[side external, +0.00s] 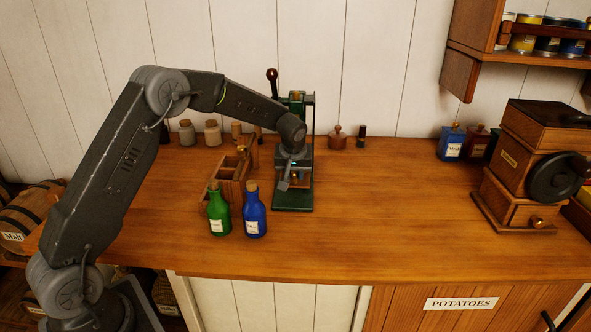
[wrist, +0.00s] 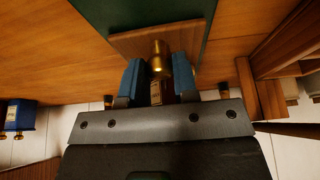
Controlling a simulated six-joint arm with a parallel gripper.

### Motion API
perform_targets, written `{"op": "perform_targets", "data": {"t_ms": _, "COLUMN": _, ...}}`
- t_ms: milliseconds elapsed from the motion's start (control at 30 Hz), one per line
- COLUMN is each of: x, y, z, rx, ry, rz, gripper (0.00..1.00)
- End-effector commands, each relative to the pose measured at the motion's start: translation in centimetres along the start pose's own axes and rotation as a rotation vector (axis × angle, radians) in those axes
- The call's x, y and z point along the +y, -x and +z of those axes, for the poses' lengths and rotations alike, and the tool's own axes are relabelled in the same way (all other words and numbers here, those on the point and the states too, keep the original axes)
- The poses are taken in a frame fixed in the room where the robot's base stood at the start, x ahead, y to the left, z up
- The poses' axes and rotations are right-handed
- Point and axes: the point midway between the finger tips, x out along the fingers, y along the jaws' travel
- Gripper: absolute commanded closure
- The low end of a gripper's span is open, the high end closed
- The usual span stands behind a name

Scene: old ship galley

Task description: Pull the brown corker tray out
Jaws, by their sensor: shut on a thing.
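The green corker (side external: 308,128) stands upright on the counter, its dark lever with a round knob rising at the back. My gripper (side external: 285,186) is low at the front of the corker and hides most of its lower part in the side view. In the wrist view, the brown tray (wrist: 186,37) shows as a wooden front with a brass knob (wrist: 158,58), against the corker's green base (wrist: 140,12). The blue fingers of my gripper (wrist: 157,76) are on both sides of the knob, shut on it. How far the tray sits out is unclear.
A green bottle (side external: 218,214) and a blue bottle (side external: 254,216) stand front left of the corker, close to my gripper. A wooden rack (side external: 226,190) is left. A wooden grinder (side external: 520,160) stands far right. The counter (side external: 385,215) right of the corker is clear.

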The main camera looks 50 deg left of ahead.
Motion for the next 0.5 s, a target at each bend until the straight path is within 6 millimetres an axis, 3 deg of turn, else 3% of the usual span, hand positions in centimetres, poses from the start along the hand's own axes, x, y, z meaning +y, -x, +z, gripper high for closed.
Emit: {"op": "perform_targets", "data": {"t_ms": 500, "x": 0.1, "y": 1.4, "z": 3.3, "rx": 0.000, "ry": -0.002, "rz": 0.002, "gripper": 0.92}}
